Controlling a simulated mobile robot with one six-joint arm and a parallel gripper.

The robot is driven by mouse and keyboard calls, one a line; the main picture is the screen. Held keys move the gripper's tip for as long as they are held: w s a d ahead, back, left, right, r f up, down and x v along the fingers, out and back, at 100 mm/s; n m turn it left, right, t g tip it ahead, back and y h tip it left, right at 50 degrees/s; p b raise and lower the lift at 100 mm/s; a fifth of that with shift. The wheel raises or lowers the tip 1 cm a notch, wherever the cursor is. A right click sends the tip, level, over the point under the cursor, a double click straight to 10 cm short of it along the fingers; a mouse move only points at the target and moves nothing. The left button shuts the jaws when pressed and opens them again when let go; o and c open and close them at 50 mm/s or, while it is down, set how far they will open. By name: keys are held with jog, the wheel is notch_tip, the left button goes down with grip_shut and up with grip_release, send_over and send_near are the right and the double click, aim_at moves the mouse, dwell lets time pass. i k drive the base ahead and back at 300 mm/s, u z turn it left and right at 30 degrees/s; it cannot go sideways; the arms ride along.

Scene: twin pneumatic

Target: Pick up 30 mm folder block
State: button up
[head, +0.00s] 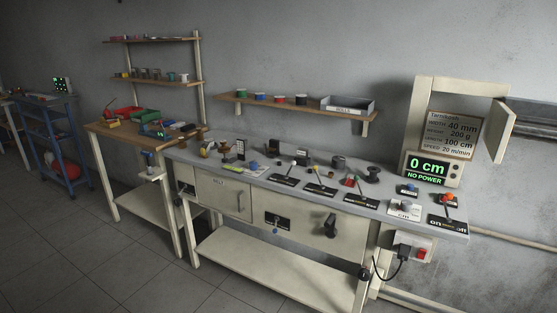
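My gripper is not in view. I cannot pick out the 30 mm folder block for sure, as the parts are small and no 30 mm label can be read. Several small parts stand on the grey workbench (330,193), which runs across the middle. At its left end are a yellowish round part (206,149), a dark upright block with light markings (241,150) and a blue piece (254,166). Dark spool-like parts (372,174) stand towards the back edge.
Levers on labelled black plates (320,188) line the bench front. A display (428,168) reads 0 cm, NO POWER. A wall shelf (290,104) holds spools and a grey bin (348,105). A wooden table (118,133) and blue cart (40,125) stand left. Floor (110,245) in front is clear.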

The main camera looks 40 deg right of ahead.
aim_at(302, 153)
jog(key=u, duration=0.9)
jog(key=i, duration=2.2)
jog(key=z, duration=1)
